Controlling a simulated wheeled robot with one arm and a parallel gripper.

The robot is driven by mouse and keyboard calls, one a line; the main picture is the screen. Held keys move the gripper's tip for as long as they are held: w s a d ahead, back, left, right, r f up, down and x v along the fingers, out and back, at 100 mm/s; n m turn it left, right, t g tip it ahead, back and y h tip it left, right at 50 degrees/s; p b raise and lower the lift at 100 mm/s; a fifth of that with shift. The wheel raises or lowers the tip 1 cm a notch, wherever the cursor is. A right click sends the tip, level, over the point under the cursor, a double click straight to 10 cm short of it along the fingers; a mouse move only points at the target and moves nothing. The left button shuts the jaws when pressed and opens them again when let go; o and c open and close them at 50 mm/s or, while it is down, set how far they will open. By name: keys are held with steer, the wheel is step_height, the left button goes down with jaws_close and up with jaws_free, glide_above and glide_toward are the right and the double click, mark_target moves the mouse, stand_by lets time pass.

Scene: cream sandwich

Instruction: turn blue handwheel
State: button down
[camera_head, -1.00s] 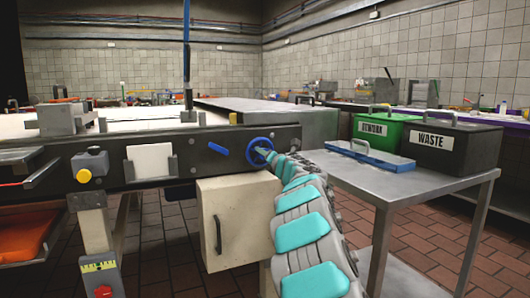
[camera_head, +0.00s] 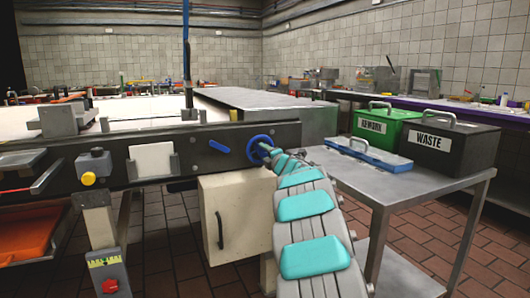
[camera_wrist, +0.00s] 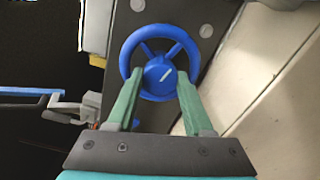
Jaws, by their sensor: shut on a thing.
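The blue handwheel (camera_head: 251,149) sits on the dark side rail of the conveyor in the head view. In the wrist view the handwheel (camera_wrist: 159,76) faces me, with a round rim, spokes and a hub with a short pale slanted mark. My gripper (camera_wrist: 159,84) has its two green fingers on either side of the hub, reaching over the lower rim, and is shut on the wheel. In the head view my gripper (camera_head: 271,154) is small at the wheel and its fingertips are mostly hidden.
A blue lever (camera_head: 219,146) sits on the rail just left of the wheel. A cream cabinet (camera_head: 235,215) hangs below. At right a steel table (camera_head: 350,178) holds a blue flat case (camera_head: 372,154), a green REWORK bin (camera_head: 385,126) and a black WASTE bin (camera_head: 450,142).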

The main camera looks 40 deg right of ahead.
stand_by(0.4)
steer(key=shift+c, duration=1.4)
jaws_free()
steer(key=shift+s, duration=0.1)
steer(key=b+v, duration=0.1)
steer(key=v, duration=0.6)
steer(key=shift+s, duration=0.35)
steer(key=shift+a, duration=0.1)
